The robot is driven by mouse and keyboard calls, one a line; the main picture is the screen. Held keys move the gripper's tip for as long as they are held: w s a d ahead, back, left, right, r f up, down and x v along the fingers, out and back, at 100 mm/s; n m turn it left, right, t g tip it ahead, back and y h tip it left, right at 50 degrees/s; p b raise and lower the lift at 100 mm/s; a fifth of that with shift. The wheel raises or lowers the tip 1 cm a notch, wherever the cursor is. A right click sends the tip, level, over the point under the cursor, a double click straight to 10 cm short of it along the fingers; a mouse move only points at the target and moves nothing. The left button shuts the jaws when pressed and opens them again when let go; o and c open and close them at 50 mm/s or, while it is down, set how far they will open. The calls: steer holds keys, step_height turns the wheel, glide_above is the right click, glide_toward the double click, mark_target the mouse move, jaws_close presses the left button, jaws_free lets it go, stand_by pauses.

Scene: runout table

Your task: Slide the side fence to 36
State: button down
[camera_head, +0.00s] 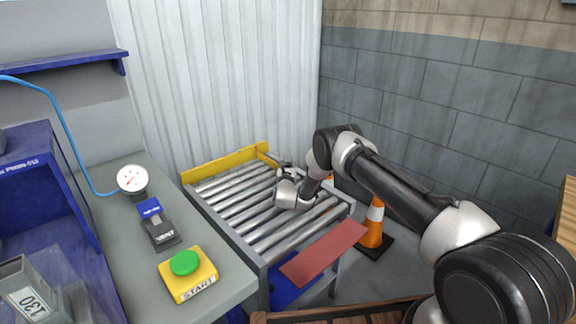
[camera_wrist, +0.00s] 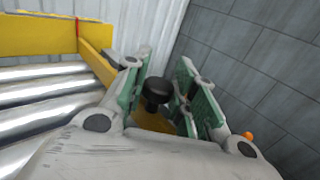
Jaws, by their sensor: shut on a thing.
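The yellow side fence (camera_head: 222,165) stands along the far end of the roller table (camera_head: 232,240). In the wrist view the yellow fence (camera_wrist: 38,36) is at the upper left, with a thin red line near its corner. A yellow arm (camera_wrist: 96,62) runs from that corner toward my gripper. A black knob (camera_wrist: 157,88) sits between my green-padded fingers (camera_wrist: 160,95), and my gripper is shut on it. In the head view my gripper (camera_head: 283,168) is at the table's far right side, by the fence's right end; the knob is hidden there. No scale number is readable.
A red sloped plate (camera_head: 323,251) is at the table's near right, with an orange cone (camera_head: 374,224) beyond it. A grey counter (camera_head: 125,235) at left carries a gauge (camera_head: 132,179), a VENT switch (camera_head: 159,229) and a green START button (camera_head: 185,262). The rollers are bare.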

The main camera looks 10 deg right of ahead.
steer(key=shift+s+a, duration=0.2)
steer(key=shift+a, duration=0.1)
steer(key=c, duration=1.2)
jaws_free()
steer(key=s, duration=0.4)
steer(key=s+a, duration=0.1)
steer(key=s, duration=0.7)
steer(key=shift+a, duration=0.35)
steer(key=shift+w, duration=0.1)
